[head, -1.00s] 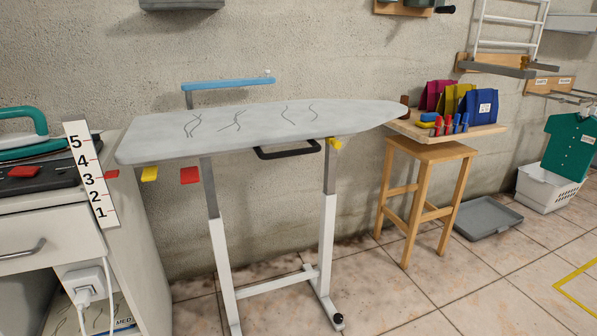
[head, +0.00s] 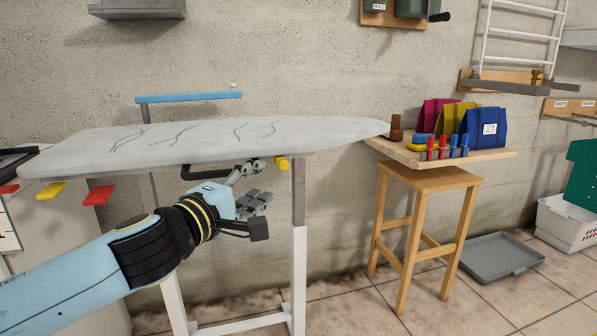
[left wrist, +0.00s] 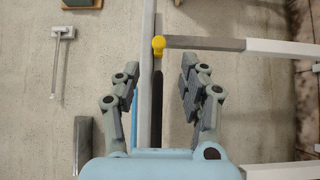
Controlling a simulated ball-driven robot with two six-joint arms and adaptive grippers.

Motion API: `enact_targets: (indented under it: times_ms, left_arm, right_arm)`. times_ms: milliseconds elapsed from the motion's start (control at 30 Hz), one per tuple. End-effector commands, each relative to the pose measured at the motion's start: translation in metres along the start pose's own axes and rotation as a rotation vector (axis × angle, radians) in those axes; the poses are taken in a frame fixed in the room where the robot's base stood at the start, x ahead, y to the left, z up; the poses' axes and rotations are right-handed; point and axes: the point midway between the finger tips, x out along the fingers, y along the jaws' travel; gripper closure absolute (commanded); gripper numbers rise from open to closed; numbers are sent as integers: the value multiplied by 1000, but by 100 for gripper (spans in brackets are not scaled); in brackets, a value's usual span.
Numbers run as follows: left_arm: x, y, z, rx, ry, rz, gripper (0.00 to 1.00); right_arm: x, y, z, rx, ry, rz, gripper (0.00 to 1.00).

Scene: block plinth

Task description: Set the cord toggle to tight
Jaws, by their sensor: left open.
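A small yellow knob (head: 283,163) sits under the front edge of the ironing board, by the right leg. It may be the cord toggle; I cannot tell its setting. My left gripper (head: 257,184) is open and empty, just left of and below the knob. In the left wrist view the knob (left wrist: 158,46) lies ahead, between the lines of the two fingers and beyond the fingertips (left wrist: 159,70). The gripper appears apart from it. My right gripper is out of view.
The ironing board (head: 330,135) overhangs my left gripper. A black handle (head: 200,172) is under it, close behind the gripper. Yellow (head: 51,190) and red (head: 98,195) tabs hang at its left. A wooden stool (head: 425,180) stands right.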

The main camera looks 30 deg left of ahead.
Motion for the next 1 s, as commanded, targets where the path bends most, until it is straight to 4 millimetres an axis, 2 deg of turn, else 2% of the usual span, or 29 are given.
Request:
enact_targets:
  times_ms: [33,300,500,867,900,1000]
  left_arm:
    - [9,6,0,-5,2,6,57]
    - [63,8,0,-6,3,5,57]
    - [90,6,0,-4,1,4,57]
    - [98,2,0,-2,0,1,57]
    - [97,2,0,-2,0,1,59]
    - [97,2,0,-3,0,1,72]
  right_arm:
    - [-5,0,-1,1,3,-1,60]
    - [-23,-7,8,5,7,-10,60]
    - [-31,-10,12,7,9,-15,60]
    - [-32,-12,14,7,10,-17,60]
    - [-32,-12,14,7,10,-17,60]
    - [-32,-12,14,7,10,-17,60]
